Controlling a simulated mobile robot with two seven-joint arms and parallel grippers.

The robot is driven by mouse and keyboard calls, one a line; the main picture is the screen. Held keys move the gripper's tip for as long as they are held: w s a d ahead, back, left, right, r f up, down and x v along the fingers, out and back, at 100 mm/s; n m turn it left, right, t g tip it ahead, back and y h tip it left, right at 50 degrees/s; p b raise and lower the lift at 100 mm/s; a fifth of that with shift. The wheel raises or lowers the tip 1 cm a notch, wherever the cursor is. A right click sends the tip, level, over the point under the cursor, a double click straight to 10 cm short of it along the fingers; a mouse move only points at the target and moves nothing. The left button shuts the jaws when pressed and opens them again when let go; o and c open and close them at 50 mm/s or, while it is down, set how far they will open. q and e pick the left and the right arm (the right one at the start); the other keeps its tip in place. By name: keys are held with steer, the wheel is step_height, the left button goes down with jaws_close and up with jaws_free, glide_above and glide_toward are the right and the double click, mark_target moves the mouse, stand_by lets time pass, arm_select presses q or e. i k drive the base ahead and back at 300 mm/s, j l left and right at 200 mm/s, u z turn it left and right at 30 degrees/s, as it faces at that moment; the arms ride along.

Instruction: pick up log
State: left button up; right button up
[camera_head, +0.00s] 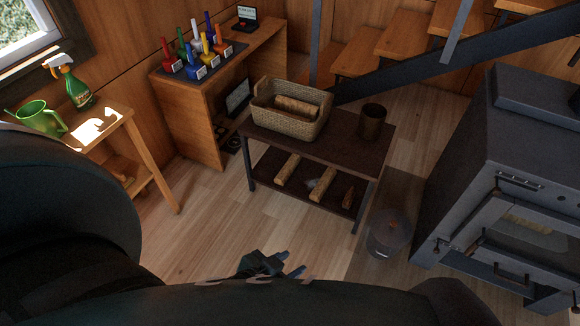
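A wicker basket (284,122) on top of the dark low table (345,141) holds a light brown log (297,105). On the table's lower shelf lie more logs: one at the left (288,169), one in the middle (322,184) and a smaller, darker piece at the right (348,197). My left gripper (290,264) is at the bottom centre, in front of the table and apart from all the logs. Its fingertips show with a gap between them and nothing in it; its rear is partly hidden by my dark arm. My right gripper does not show.
A bucket-like container (389,234) stands on the floor between table and black stove (475,190). A small side table (125,120) stands at left. The floor before the table is clear.

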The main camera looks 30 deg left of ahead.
mark_target(284, 175)
steer(key=j+z, duration=0.3)
steer(key=j, duration=0.75)
steer(key=j+z, duration=0.35)
steer(key=j, duration=0.7)
